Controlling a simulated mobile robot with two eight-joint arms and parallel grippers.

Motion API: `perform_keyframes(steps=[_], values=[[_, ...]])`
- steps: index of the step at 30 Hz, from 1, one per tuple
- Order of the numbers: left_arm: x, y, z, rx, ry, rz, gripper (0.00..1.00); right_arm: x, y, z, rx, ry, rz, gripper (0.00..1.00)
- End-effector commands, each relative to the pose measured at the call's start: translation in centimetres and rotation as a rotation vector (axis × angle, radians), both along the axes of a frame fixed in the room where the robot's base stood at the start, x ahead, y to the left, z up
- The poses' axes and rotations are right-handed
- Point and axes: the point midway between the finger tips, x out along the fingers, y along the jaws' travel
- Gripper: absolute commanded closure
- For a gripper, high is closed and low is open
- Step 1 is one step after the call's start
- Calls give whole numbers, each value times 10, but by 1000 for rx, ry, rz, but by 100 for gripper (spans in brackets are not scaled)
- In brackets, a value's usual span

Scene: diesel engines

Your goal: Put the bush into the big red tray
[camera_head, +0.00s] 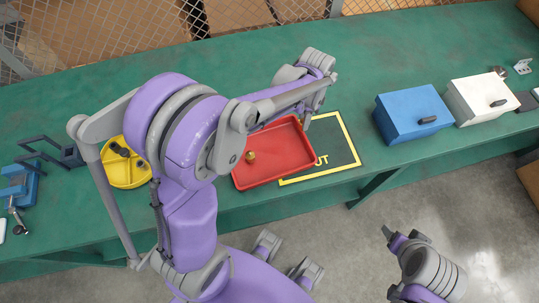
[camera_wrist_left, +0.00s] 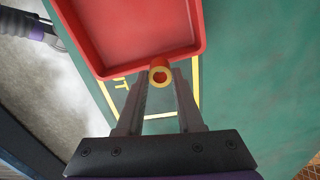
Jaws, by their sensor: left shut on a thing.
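The bush (camera_wrist_left: 160,77), a short brass-coloured ring, sits between the fingertips of my left gripper (camera_wrist_left: 158,88) in the left wrist view. Its open end faces the camera. The big red tray (camera_wrist_left: 122,72) is just beyond it, and the bush overlaps the tray's rim in that view. In the head view the red tray (camera_head: 272,178) lies on the bench, and my left gripper (camera_head: 306,110) is at its far right corner, partly hidden by my arm. A small brass piece (camera_head: 250,157) is inside the tray. My right gripper (camera_head: 390,234) hangs off the bench, its jaw gap unclear.
A yellow-bordered dark mat (camera_head: 335,150) lies partly under the tray. A yellow bin (camera_head: 125,174) with dark parts stands left. A blue box (camera_head: 408,112) and a white box (camera_head: 480,98) stand right. The green bench (camera_head: 400,60) is clear behind them.

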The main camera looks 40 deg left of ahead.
Motion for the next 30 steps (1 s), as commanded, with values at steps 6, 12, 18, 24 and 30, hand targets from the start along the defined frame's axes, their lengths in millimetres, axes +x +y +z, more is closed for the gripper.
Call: perform_keyframes(steps=[6, 12, 18, 24, 30], values=[[-30, 9, 19, 1, -1, -552, 100, -2, 0, -14, 0, 6, 0, 31], [-56, 15, 32, 4, -2, -1019, 100, -4, 0, -25, 0, 9, 0, 31], [-71, 18, 40, 6, -2, -1300, 100, -5, 0, -30, 0, 11, 0, 31], [-74, 18, 23, 7, -2, -1379, 100, -5, 0, -34, 0, 13, 0, 31], [-74, 18, -13, 7, -3, -1379, 100, -6, 0, -39, 0, 15, 0, 31]])
